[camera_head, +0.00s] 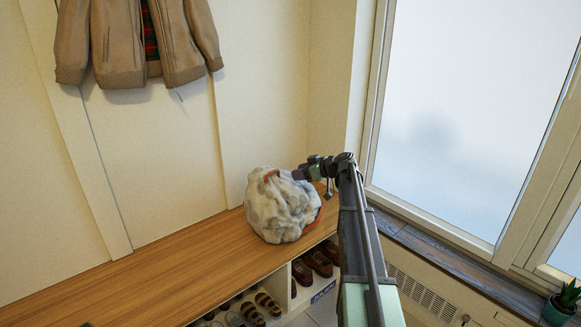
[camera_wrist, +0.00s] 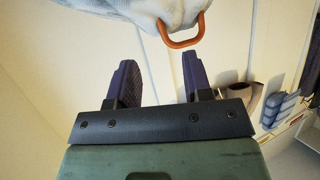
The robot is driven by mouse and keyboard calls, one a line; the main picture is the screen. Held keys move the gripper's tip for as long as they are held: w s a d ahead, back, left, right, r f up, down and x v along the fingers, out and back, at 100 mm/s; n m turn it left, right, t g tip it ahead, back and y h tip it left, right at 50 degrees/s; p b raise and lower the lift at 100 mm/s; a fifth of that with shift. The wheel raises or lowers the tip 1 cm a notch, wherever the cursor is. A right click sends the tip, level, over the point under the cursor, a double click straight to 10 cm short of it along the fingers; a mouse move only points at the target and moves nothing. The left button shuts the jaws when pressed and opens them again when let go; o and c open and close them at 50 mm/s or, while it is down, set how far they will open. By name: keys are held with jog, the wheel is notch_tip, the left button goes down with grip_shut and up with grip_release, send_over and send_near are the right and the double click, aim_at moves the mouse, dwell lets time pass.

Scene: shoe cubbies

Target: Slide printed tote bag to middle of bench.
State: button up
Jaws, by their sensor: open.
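The printed tote bag (camera_head: 279,208) is a pale grey-white, rumpled bag with orange-red handles. It stands near the right end of the wooden bench (camera_head: 150,262) in the head view. In the wrist view its lower cloth and an orange handle (camera_wrist: 184,43) show at the top, beyond my fingers. My gripper (camera_wrist: 160,80) is open, with two dark purple fingers apart and nothing between them. In the head view my gripper is at the bag's upper right side, partly hidden by my wrist. I cannot tell whether it touches the bag.
Cubbies under the bench hold several shoes (camera_head: 268,303). A tan jacket (camera_head: 128,45) hangs on the wall above. A window with a dark sill (camera_head: 450,262) is at the right, with a potted plant (camera_head: 563,303). The bench top left of the bag is clear.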

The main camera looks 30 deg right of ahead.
aim_at(281, 185)
jog(key=shift+s+d+r+n, duration=0.15)
jog(key=shift+s+n, duration=0.15)
jog(key=shift+s, duration=0.25)
jog(key=b+x, duration=0.4)
jog(key=x, duration=0.5)
jog(key=shift+w+a+f, duration=0.4)
jog(key=shift+w+a, duration=0.25)
jog(key=shift+w, duration=0.05)
grip_shut()
